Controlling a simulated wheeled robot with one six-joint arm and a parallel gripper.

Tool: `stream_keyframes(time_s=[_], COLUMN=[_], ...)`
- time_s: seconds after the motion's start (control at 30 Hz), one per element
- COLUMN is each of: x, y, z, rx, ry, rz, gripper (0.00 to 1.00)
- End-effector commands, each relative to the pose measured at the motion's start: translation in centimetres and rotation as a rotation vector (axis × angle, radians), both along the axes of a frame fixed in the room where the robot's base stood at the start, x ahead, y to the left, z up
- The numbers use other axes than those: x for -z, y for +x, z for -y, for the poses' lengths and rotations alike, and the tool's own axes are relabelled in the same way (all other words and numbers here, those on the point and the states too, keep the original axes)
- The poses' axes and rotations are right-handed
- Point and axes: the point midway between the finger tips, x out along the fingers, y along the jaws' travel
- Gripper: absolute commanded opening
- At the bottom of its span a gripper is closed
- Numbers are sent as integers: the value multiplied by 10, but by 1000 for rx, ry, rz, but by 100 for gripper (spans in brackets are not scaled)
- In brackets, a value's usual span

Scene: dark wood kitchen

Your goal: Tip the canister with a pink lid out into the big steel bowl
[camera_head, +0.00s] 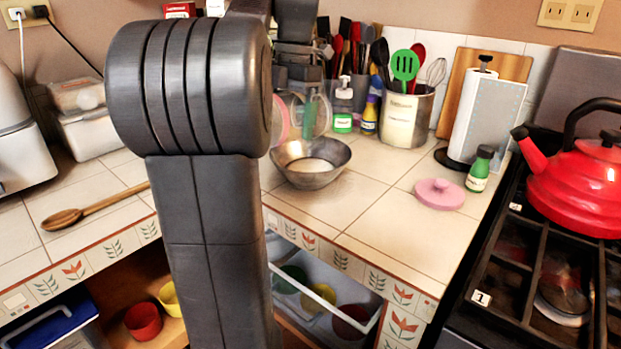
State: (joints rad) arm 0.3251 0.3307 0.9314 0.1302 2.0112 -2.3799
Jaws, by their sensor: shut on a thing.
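The pink lid (440,193) lies by itself on the tiled counter, right of the bowl. The big steel bowl (332,176) stands upright on the counter, with something pale in its bottom. My gripper (300,90) points down above the back of the bowl, partly hidden by my arm. It is shut on a clear canister (318,117), which appears tipped on its side, with a pinkish round edge at its left. The canister's left part is hidden behind my arm, and its contents cannot be made out.
Behind are a soap bottle (343,106) and a utensil crock (405,118). A wooden spoon (95,206) lies left. The front right counter is clear; an open drawer (335,308) lies below.

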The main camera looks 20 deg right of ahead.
Motion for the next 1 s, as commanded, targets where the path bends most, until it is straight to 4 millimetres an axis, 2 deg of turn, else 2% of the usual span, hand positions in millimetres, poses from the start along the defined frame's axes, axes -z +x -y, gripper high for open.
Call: stream_keyframes(time_s=[1.0], x=[-9], y=[3], z=[5], rx=[0], ry=[69], rz=[-39], gripper=[48])
